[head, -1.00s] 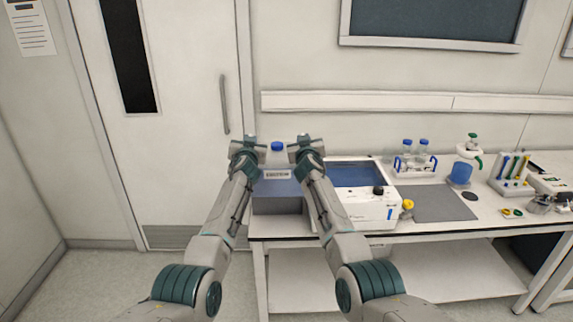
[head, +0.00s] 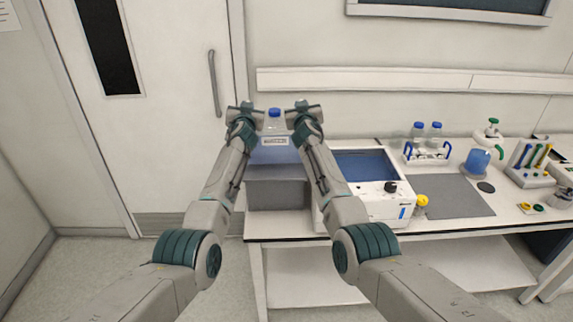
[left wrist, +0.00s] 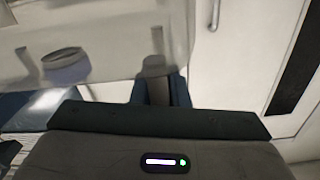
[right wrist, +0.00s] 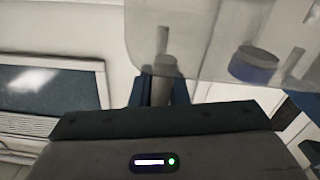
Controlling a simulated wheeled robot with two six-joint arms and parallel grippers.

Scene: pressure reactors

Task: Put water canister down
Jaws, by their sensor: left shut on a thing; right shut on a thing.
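The water canister (head: 275,151) is a translucent vessel with a blue cap (head: 274,113) and a label on its front. It is upright between my two grippers at the left end of the bench. My left gripper (head: 245,112) is shut on its left side and my right gripper (head: 302,112) on its right side. Its clear wall and cap show in the left wrist view (left wrist: 65,66) and in the right wrist view (right wrist: 254,64). A grey block (head: 278,190) shows below it; I cannot tell whether the canister touches it.
A white device with a blue window (head: 375,205) stands just right of the canister. A grey mat (head: 448,196), a rack with blue-capped bottles (head: 427,153) and a tube rack (head: 532,172) are farther right. A door (head: 165,110) is behind on the left.

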